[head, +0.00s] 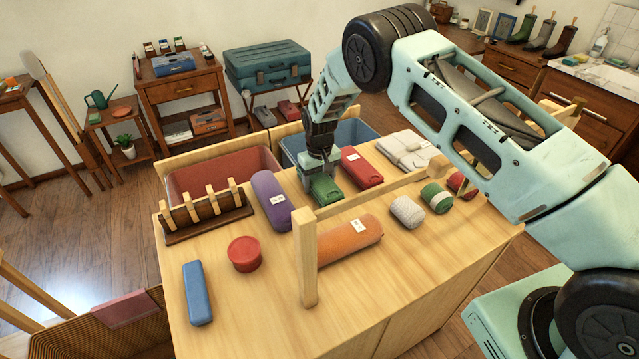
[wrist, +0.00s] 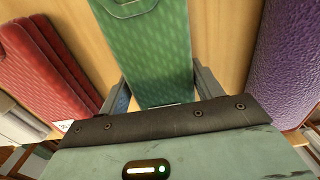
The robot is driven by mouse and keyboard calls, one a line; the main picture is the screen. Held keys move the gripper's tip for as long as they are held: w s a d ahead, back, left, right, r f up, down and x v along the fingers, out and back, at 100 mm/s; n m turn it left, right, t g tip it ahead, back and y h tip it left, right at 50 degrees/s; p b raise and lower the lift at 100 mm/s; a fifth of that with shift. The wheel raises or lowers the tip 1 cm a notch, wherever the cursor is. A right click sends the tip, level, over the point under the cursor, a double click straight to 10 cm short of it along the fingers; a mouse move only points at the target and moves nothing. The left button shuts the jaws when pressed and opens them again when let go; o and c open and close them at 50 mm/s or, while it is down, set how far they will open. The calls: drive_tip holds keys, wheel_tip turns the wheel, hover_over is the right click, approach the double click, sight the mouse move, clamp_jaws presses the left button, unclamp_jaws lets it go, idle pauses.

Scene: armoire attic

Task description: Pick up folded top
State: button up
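A green folded top (head: 326,191) lies on the wooden table beneath my gripper (head: 320,179). In the wrist view the green folded top (wrist: 150,50) runs between my two fingers (wrist: 163,88), one on each side. The gripper looks open around it, with narrow gaps at the sides; I cannot tell whether a finger touches it. A red folded top (head: 361,168) lies just right of the green one. It also shows at the left of the wrist view (wrist: 45,70). The part of the green top under the gripper body is hidden.
A purple roll (head: 270,199) lies close left of the green top. An orange roll (head: 350,236) and a wooden rail (head: 308,258) stand in front. A red bin (head: 205,171) and a blue bin (head: 357,132) are behind. Light folded cloth (head: 408,149) lies right.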

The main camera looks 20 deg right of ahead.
sight(320, 177)
drive_tip(key=shift+r, duration=0.1)
wheel_tip(320, 177, up, 10)
drive_tip(key=b, duration=0.2)
drive_tip(key=shift+b, duration=0.4)
